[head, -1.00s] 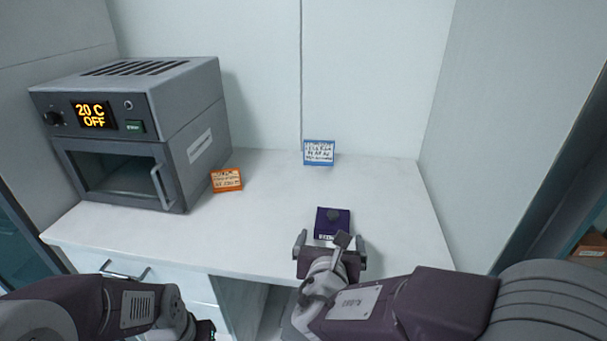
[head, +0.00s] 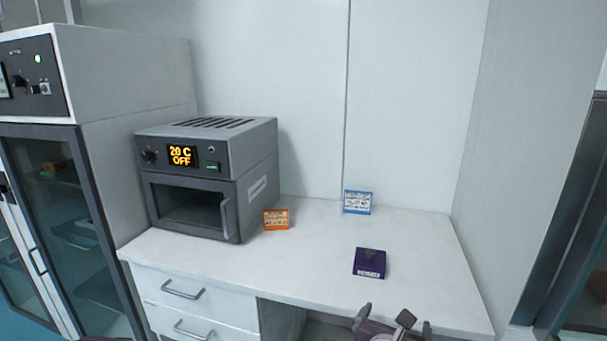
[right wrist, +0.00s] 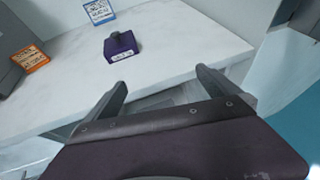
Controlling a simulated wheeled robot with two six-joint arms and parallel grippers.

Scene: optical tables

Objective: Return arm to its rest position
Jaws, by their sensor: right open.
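My right gripper (head: 392,322) is at the bottom edge of the head view, in front of the bench's front edge. Its two fingers are spread and empty, as the right wrist view (right wrist: 162,85) also shows. A dark purple block (head: 369,264) with a dark knob on top and a white label sits on the bench, beyond the fingers and apart from them. It also shows in the right wrist view (right wrist: 120,46). My left gripper is not in view.
The white bench (head: 320,265) carries a grey oven (head: 207,180) reading 20 C OFF, an orange label card (head: 276,220) and a blue label card (head: 357,202). Drawers (head: 190,300) lie below. A glass-door cabinet (head: 70,220) stands left. A wall closes the right side.

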